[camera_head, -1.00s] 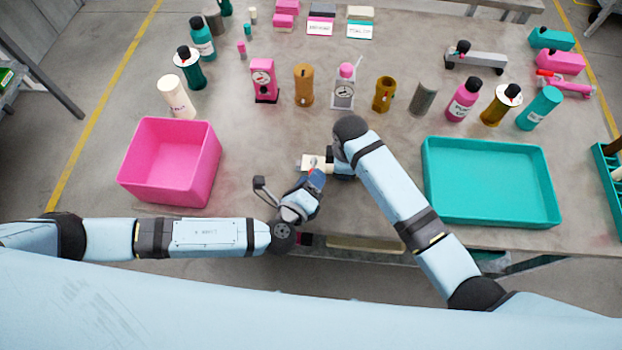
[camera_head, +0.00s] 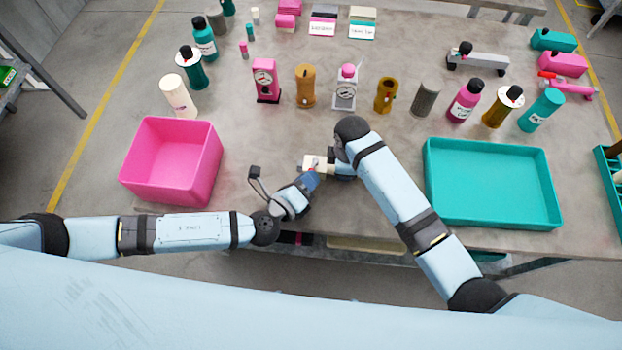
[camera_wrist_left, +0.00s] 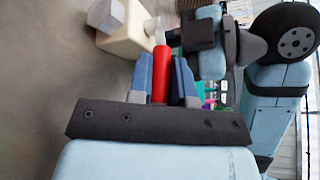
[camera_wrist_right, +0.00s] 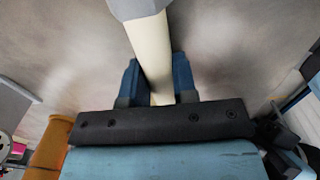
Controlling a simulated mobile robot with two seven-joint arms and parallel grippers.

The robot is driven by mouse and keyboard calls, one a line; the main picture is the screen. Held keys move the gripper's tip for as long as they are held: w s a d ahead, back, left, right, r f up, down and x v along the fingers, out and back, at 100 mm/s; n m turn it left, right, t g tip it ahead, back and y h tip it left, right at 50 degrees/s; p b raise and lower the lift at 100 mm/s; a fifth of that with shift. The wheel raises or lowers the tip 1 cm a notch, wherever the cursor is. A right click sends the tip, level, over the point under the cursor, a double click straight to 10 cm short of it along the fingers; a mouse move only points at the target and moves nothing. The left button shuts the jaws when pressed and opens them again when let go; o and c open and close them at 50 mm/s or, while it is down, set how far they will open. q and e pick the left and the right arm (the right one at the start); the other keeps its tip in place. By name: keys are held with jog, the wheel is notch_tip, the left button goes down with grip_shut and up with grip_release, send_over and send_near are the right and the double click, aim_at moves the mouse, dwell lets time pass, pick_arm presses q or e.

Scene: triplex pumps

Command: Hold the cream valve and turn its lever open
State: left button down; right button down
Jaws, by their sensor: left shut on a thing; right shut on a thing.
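The cream valve (camera_head: 316,163) is in the middle of the table near its front edge, partly hidden by my grippers. My left gripper (camera_wrist_left: 161,70) is shut on the red lever, with one blue finger on each side. My right gripper (camera_wrist_right: 157,80) is shut on the cream body, which runs between its fingers in the right wrist view. The red lever is hidden in the right wrist view.
A pink bin (camera_head: 170,160) stands at the left and a teal tray (camera_head: 492,183) at the right. A row of bottles, gauges and cylinders, including an orange cylinder (camera_head: 305,86), crosses the table behind my grippers. Bare table lies between the bin and my left gripper.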

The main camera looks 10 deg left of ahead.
pick_arm(q)
jog(key=shift+w+a+m+g+h, duration=0.2)
jog(key=shift+a+m+g+h, duration=0.3)
jog(key=shift+m+g+h, duration=0.45)
jog(key=shift+w+a+m+g+h, duration=0.15)
jog(key=shift+a+m+g+h, duration=0.3)
jog(key=shift+m+g+h, duration=0.45)
jog(key=c, duration=1.1)
grip_release()
jog(key=shift+o, duration=0.2)
jog(key=v, duration=1.2)
jog(key=shift+a+f, duration=0.1)
jog(key=shift+f, duration=0.05)
